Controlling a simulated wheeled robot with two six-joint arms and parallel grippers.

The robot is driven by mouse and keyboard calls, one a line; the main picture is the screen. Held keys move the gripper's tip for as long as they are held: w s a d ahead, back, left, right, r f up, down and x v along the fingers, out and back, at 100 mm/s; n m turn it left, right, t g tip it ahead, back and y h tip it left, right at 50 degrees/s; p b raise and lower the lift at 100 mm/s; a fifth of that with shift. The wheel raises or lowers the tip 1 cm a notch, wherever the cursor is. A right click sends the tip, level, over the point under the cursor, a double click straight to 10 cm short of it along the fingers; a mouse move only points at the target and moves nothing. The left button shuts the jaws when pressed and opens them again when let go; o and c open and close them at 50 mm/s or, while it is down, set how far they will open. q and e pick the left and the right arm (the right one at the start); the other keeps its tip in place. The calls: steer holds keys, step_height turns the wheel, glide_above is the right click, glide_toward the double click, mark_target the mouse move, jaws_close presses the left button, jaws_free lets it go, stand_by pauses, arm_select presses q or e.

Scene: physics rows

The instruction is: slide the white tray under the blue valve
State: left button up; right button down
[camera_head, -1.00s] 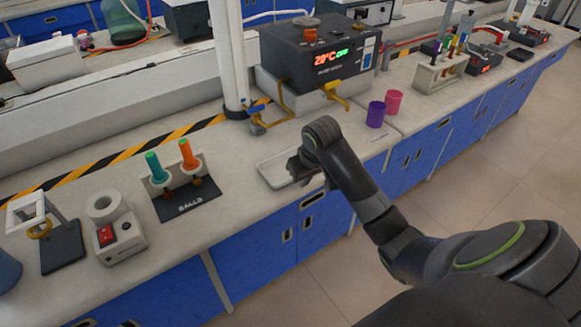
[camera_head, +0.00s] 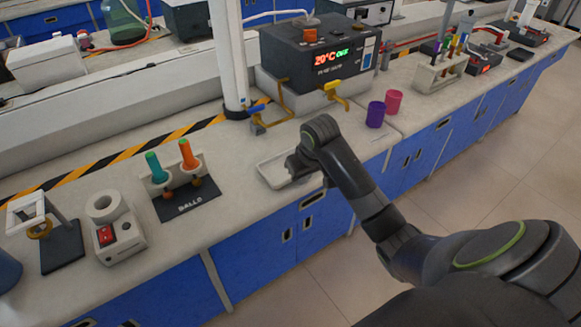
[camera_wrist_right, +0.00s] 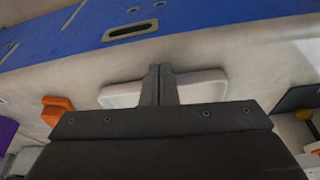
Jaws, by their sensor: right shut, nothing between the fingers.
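The white tray (camera_head: 268,174) lies flat on the bench near its front edge, in front of the blue valve (camera_head: 257,126) and a little to its right. The blue valve sits on a brass pipe at the foot of the white post. My right gripper (camera_head: 297,168) is shut and empty, pointing down at the tray's right part. In the right wrist view the shut fingers (camera_wrist_right: 160,84) stand over the tray (camera_wrist_right: 122,95), which shows on both sides of them. Whether they touch it I cannot tell. My left gripper is out of view.
Purple (camera_head: 375,114) and pink (camera_head: 393,102) cups stand to the right. Bench between tray and blue valve is clear.

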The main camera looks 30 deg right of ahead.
mark_target(283, 158)
steer(key=shift+w, duration=2.7)
steer(key=shift+w+d+b, duration=0.1)
steer(key=shift+w+b, duration=0.35)
steer(key=shift+w, duration=1.05)
steer(key=shift+w+d+b, duration=0.1)
steer(key=shift+w+b, duration=0.55)
steer(key=shift+w, duration=1.05)
steer(key=shift+s+p, duration=0.3)
steer(key=shift+p, duration=0.25)
steer(key=shift+s+p, duration=0.8)
steer(key=shift+p, duration=0.25)
steer(key=shift+s, duration=0.25)
